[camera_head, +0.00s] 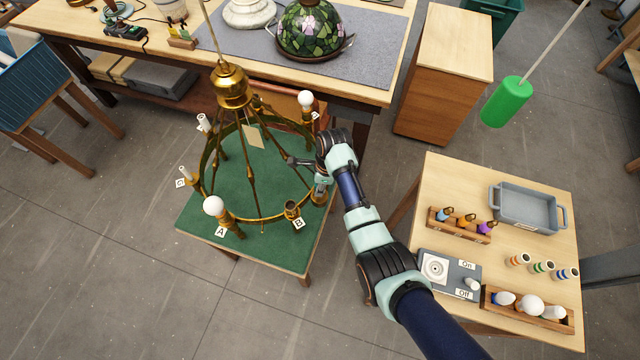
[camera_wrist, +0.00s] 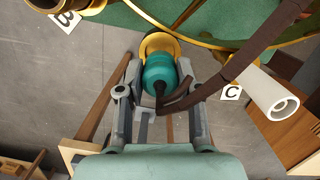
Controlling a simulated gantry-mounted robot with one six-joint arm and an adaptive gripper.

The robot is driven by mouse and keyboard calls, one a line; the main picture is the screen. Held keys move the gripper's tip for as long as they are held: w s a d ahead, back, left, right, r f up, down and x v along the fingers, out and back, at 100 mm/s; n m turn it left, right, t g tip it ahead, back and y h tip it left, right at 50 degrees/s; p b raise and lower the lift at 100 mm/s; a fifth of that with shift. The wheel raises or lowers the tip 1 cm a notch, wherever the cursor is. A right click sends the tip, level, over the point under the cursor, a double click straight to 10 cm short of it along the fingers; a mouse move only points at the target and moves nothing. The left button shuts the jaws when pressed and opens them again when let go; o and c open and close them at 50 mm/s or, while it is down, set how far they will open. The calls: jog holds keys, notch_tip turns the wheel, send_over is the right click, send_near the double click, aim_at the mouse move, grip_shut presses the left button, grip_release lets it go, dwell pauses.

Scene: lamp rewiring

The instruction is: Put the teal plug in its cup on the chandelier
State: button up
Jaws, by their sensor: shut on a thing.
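The teal plug (camera_wrist: 160,74) is between my gripper's fingers (camera_wrist: 158,82) in the wrist view, with a dark cord at its near end. Its far end meets a gold-coloured cup (camera_wrist: 158,42); I cannot tell whether it is inside or only against it. The plug is mostly hidden in the head view.
White bulbs sit on the chandelier at A (camera_head: 213,206) and at the back right (camera_head: 305,98). A white sleeve (camera_wrist: 272,98) is right of the plug in the wrist view, and a dark strap-like band (camera_wrist: 235,65) crosses there. A side table (camera_head: 450,175) stands at right; a green cylinder (camera_head: 506,101) hangs behind it.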

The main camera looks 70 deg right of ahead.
jog(key=shift+f, duration=0.15)
notch_tip(320, 180, down, 2)
jog(key=b, duration=0.3)
jog(key=shift+a+f, duration=0.1)
jog(key=shift+f, duration=0.8)
jog(key=shift+f, duration=0.15)
dwell(0.6)
jog(key=o, duration=1.2)
